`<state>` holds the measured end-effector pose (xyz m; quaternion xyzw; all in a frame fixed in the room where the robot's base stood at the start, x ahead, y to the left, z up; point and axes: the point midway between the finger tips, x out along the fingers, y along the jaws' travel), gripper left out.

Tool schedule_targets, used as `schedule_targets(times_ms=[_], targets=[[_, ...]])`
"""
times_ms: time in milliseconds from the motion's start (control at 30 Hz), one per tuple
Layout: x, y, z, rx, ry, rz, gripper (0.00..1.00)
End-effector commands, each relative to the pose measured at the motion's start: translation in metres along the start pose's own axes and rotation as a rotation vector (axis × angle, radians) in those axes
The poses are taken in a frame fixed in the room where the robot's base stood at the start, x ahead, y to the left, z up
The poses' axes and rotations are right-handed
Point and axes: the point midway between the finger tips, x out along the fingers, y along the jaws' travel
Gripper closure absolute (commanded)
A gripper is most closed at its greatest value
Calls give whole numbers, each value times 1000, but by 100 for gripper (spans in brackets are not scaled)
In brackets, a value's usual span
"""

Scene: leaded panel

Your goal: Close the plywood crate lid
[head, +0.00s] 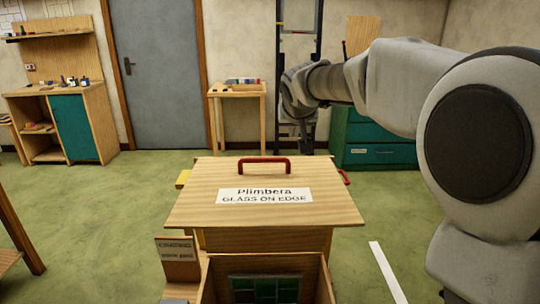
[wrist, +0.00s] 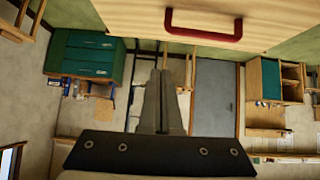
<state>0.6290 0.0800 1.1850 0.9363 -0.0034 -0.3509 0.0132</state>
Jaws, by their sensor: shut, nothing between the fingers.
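The plywood crate (head: 209,283) stands in front of me. Its near part is open at the top, and a dark green leaded panel (head: 264,287) shows inside. The plywood lid (head: 230,176), with a red handle (head: 264,160) by its far edge and a printed label, spans above the crate's rear part; its exact tilt is hard to tell. In the wrist view the lid (wrist: 120,17) and its red handle (wrist: 203,34) fill the top. My gripper (head: 305,136) is beyond the lid in the head view, apart from it. Its fingers (wrist: 163,75) are together and empty.
A small sign (head: 177,258) stands at the crate's near left corner. A yellow part (head: 183,179) and a red part (head: 344,177) show beside the lid. A small table (head: 238,92) and a green drawer cabinet (head: 380,138) stand at the back. Green floor around the crate is mostly clear.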

Motion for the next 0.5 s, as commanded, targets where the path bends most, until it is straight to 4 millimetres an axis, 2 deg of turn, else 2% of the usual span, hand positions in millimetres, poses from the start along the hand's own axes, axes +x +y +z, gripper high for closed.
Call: schedule_targets(times_ms=[33, 367, 500], targets=[[12, -3, -2, 5, 8, -6, 100], [38, -10, -11, 15, 26, -20, 100], [61, -10, -11, 16, 24, -21, 100]])
